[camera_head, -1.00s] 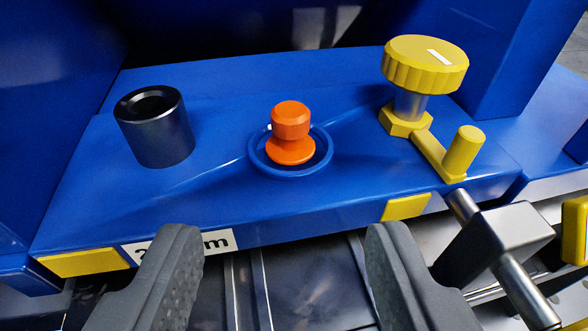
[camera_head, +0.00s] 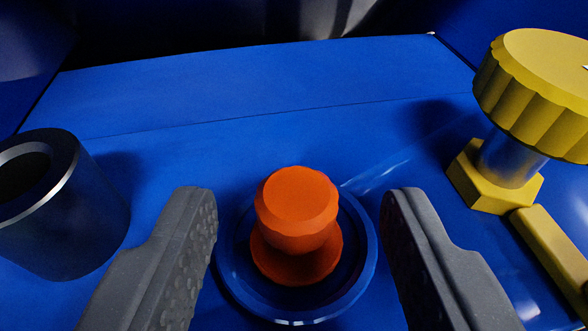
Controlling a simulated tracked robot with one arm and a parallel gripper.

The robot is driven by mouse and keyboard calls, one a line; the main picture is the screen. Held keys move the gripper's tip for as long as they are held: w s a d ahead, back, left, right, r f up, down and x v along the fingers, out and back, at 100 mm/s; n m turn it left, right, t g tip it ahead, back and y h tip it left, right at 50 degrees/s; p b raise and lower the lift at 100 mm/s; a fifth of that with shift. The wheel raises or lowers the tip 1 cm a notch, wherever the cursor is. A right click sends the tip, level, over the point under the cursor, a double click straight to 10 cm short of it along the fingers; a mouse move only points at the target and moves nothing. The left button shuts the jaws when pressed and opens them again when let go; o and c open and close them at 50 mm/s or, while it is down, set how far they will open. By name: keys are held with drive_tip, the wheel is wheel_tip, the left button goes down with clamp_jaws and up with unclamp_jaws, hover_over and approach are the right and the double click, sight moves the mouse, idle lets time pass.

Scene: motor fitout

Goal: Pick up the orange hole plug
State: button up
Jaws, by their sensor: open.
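The orange hole plug (camera_head: 297,212) stands upright in a round blue ring (camera_head: 363,268) on the blue surface. It has a faceted knob on top and a wider flange below. My gripper (camera_head: 300,205) is open, with one dark grey finger to the left of the plug and the other to its right. A gap shows between each finger and the plug, so neither appears to touch it. The bottom of the plug inside the ring is hidden.
A black hollow cylinder (camera_head: 75,215) stands at the left, close to my left finger. A yellow ridged knob (camera_head: 535,100) on a metal shaft with a yellow hex base (camera_head: 490,180) stands at the right. The blue surface (camera_head: 250,130) behind the plug is clear.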

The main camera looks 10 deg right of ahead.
drive_tip(key=shift+b+x, duration=0.35)
drive_tip(key=shift+x, duration=1.05)
drive_tip(key=c, duration=1)
drive_tip(key=shift+c, duration=0.2)
